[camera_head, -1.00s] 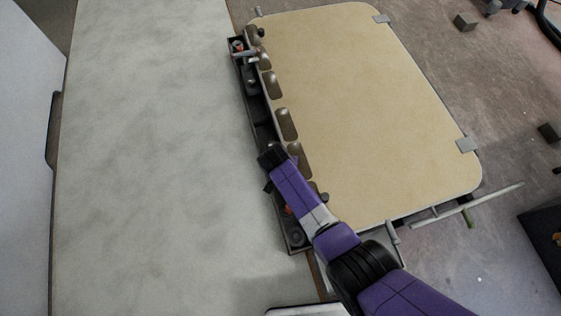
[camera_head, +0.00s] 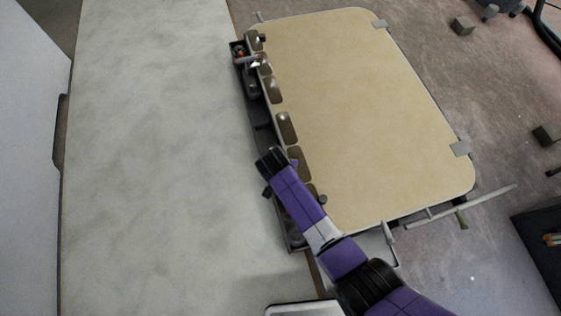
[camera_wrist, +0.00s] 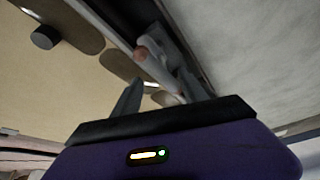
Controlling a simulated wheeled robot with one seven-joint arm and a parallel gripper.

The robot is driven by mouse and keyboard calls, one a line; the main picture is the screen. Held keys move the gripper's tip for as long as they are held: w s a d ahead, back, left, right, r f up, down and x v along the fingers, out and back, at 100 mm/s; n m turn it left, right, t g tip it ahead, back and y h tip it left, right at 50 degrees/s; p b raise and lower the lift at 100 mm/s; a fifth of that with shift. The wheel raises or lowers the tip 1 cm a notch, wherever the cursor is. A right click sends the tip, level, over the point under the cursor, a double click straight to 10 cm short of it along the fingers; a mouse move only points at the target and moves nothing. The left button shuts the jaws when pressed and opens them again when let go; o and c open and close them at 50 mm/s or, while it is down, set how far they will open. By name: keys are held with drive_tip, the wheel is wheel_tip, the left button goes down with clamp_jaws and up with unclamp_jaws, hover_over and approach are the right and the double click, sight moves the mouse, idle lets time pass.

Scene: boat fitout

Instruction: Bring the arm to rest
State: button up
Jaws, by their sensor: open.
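My arm, purple and black, reaches in from the lower right of the head view. My gripper (camera_head: 268,172) is above the long dark tray, beside the near part of the beige panel. Its fingertips are small and partly hidden by the wrist in that view. In the wrist view, my gripper (camera_wrist: 160,92) shows two dark fingers standing apart. A pale rod-like item with a reddish-brown end (camera_wrist: 155,65) shows beyond and between them, and I cannot tell how far off it is. Nothing is clearly held.
The dark tray (camera_head: 263,133) runs along the beige panel (camera_head: 360,110), which has several oval slots on its left edge. Small metal and orange parts (camera_head: 243,56) lie at the tray's far end. A wide grey surface (camera_head: 150,150) at left is clear.

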drive_tip(key=shift+s+r, duration=0.25)
drive_tip(key=shift+r, duration=0.25)
